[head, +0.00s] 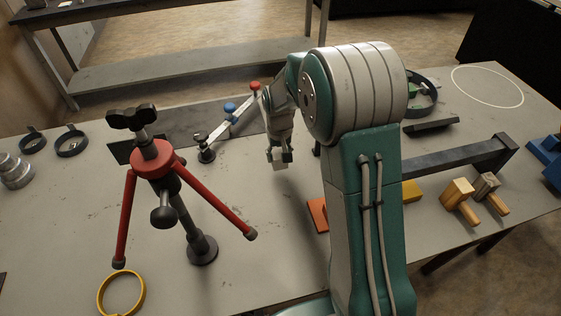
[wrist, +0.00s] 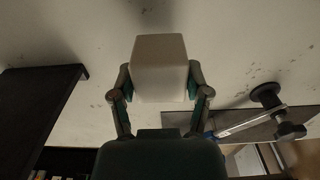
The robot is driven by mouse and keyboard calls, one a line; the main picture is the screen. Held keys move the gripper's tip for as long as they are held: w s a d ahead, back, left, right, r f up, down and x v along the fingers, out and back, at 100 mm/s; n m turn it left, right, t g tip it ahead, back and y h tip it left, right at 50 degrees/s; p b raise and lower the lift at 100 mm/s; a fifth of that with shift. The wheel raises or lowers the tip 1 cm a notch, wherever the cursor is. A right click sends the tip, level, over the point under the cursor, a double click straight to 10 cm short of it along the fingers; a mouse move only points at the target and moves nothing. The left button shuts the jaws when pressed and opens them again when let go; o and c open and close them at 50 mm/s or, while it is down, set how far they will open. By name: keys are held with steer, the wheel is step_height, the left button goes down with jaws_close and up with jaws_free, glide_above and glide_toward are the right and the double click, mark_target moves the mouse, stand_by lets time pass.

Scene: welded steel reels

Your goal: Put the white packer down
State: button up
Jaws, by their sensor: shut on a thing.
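The white packer (wrist: 160,68) is a pale block held between the two fingers of my gripper (wrist: 160,95) in the wrist view. In the head view my gripper (head: 279,156) hangs over the grey table, left of my upper arm, and the packer (head: 279,166) shows small at its tip. The packer appears to be a little above the tabletop (head: 285,225); the exact gap is hard to tell. My gripper is shut on it.
A red tripod stand (head: 155,162) is at left, with a yellow ring (head: 121,292) in front. A dark beam (head: 455,158) and wooden mallets (head: 460,193) are at right. Bare table lies below my gripper.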

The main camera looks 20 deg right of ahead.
steer(key=shift+w+d+f, duration=0.25)
steer(key=shift+w+f, duration=0.15)
steer(key=shift+f, duration=0.15)
steer(key=shift+w+d+f, duration=0.25)
steer(key=shift+w+f, duration=0.1)
steer(key=shift+f, duration=0.15)
step_height(320, 180, down, 3)
steer(key=shift+w+f, duration=0.1)
steer(key=shift+f, duration=0.05)
steer(key=o, duration=1.2)
